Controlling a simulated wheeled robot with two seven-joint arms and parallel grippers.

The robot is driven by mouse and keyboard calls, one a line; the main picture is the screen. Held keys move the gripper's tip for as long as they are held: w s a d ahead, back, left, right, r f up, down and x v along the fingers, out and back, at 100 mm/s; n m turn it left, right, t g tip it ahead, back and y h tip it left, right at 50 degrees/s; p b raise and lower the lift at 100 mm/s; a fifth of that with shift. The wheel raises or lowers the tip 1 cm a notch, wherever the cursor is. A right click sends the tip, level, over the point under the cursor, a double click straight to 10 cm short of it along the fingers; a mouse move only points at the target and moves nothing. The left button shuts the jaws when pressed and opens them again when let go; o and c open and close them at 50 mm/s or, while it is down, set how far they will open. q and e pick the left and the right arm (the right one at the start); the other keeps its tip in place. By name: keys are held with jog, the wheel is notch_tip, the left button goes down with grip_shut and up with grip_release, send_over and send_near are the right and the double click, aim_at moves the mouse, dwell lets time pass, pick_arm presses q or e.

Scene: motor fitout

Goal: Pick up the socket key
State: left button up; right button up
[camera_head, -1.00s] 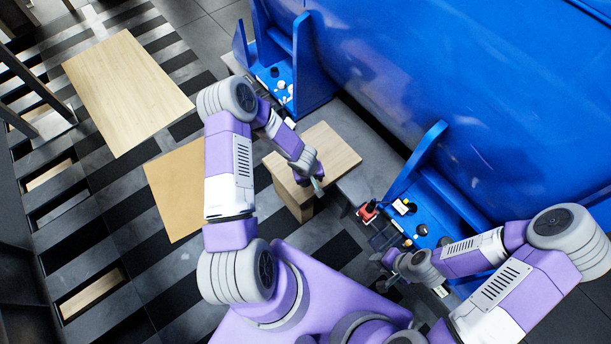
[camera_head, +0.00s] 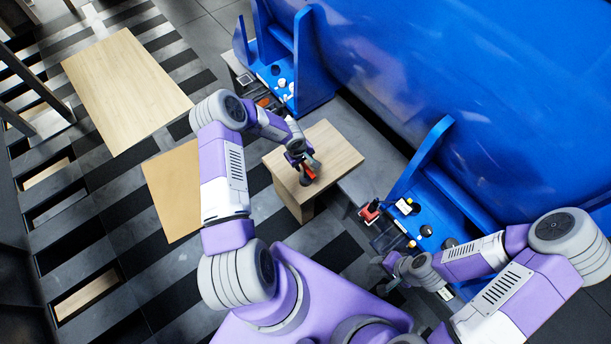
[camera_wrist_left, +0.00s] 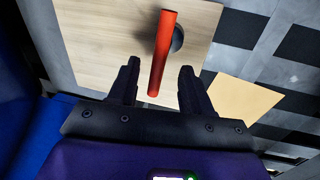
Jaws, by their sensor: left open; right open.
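An orange-red cylinder (camera_wrist_left: 162,50), which looks like the socket key, is over the small wooden table. A dark round piece (camera_wrist_left: 178,40) sits beside it. In the head view the orange-red piece (camera_head: 309,171) is partly covered by my left gripper (camera_head: 304,162). In the left wrist view the left gripper (camera_wrist_left: 160,70) is open. The cylinder appears between its two fingers, with no contact visible; I cannot tell the depth gap. My right gripper (camera_head: 384,268) is open, beside the right blue station, well apart from the cylinder.
The small wooden table (camera_head: 335,150) has bare room around the cylinder. Blue stations (camera_head: 315,75) and (camera_head: 430,215) carry small parts, and a red part (camera_head: 370,211) stands by the right one. Wooden panels (camera_head: 125,85) and (camera_head: 172,190) lie at left.

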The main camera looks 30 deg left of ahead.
aim_at(306, 174)
pick_arm(q)
jog(key=shift+w+d+f+b, duration=0.1)
jog(key=shift+w+f+b, duration=0.1)
jog(key=shift+f, duration=0.4)
jog(key=shift+w+f+b, duration=0.1)
jog(key=shift+f+b, duration=0.05)
jog(key=shift+f, duration=0.45)
jog(key=shift+f, duration=0.25)
jog(key=shift+s, duration=0.1)
grip_shut()
